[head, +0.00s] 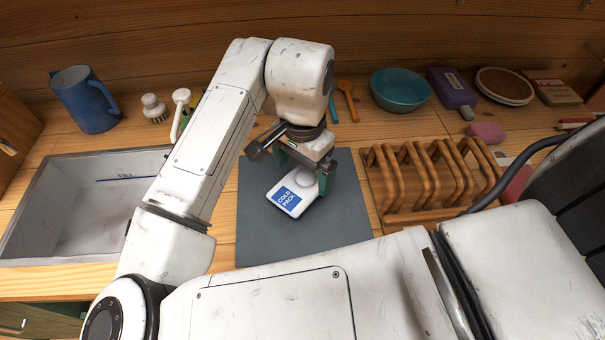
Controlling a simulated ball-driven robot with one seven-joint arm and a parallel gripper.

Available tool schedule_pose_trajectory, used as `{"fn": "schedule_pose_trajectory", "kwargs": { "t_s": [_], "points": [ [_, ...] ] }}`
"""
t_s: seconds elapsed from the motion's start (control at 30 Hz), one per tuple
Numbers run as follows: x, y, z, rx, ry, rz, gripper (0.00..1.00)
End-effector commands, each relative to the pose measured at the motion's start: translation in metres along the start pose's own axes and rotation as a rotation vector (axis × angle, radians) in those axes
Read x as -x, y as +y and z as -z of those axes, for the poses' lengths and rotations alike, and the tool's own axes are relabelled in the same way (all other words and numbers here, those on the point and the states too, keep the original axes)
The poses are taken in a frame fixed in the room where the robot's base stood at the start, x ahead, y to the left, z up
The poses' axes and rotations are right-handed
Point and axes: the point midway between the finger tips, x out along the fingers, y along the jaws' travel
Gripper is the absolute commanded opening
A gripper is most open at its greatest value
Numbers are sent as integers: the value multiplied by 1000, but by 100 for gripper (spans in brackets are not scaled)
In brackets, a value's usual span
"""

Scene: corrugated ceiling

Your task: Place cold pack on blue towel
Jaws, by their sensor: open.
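The cold pack (289,199) is a white, rounded pack with a blue "COLD PACK" label. It shows below my gripper, over a flat slate blue-grey cloth or mat (262,237) in the middle of the counter. This is the only thing in view that could be the blue towel. My gripper (304,171) points down with its greenish fingers apart, at the far end of the pack. The fingers partly cover that end. I cannot tell whether they touch it, or whether the pack lies fully flat on the cloth.
A grey basin (62,258) is at left, with a blue mug (87,100) behind it. A wooden rack (405,215) stands right of the cloth. A teal bowl (400,88), purple bottle (453,90) and pink block (487,132) are behind. The cloth's front part is bare.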

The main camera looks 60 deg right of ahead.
Motion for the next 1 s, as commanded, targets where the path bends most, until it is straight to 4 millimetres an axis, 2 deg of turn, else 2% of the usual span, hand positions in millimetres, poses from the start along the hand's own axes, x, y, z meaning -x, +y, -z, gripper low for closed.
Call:
{"fn": "schedule_pose_trajectory", "kwargs": {
  "t_s": [0.2, 0.43, 0.6, 1.0],
  "points": [
    [47, -1, 0, -1, -1, 4, 100],
    [81, 0, 0, -1, -1, 2, 100],
    [90, 0, 0, -1, -1, 1, 100],
    [91, 0, 0, 0, -1, 0, 100]
  ]
}}
